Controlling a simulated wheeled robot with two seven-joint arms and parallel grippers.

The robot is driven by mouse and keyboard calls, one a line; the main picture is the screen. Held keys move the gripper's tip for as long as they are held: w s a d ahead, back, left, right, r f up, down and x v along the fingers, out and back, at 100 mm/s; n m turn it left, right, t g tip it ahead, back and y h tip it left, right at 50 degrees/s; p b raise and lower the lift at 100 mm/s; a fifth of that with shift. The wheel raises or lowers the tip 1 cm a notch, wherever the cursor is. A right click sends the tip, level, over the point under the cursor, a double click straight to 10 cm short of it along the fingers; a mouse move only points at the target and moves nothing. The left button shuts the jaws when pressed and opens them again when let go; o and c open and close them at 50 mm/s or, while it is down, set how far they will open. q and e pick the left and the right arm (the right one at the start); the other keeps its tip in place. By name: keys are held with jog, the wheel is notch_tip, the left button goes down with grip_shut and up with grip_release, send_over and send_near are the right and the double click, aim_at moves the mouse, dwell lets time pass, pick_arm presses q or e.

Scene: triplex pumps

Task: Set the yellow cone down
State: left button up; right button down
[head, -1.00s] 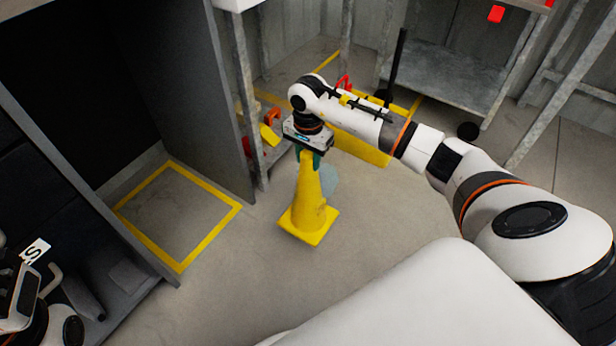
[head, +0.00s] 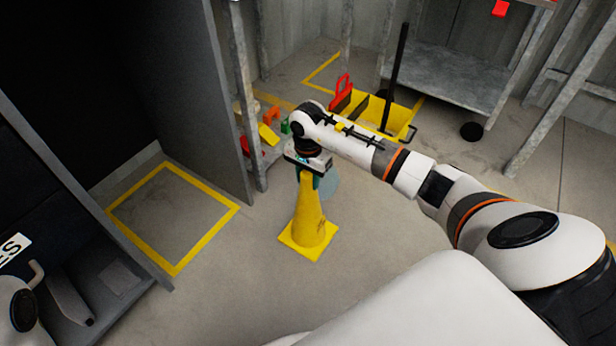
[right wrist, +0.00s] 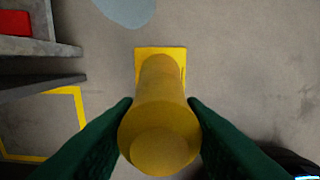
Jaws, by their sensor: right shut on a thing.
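The yellow cone (head: 309,222) stands upright in the head view, with its square base low over the bare floor. I cannot tell whether the base touches the floor. My right gripper (head: 312,175) is shut on the cone's top from above. In the right wrist view, its green fingers (right wrist: 160,118) press both sides of the cone's top (right wrist: 160,135), and the yellow base shows beyond. Only a white part of my left arm shows at the lower left of the head view; its gripper is out of sight.
A yellow outlined square (head: 172,218) on the floor is empty, left of the cone. A grey-blue round patch (head: 327,186) lies behind the cone. A yellow mop bucket (head: 372,112) stands behind my right arm. A grey panel and shelf posts stand behind left.

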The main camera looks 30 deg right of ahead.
jog(key=c, duration=0.9)
grip_release()
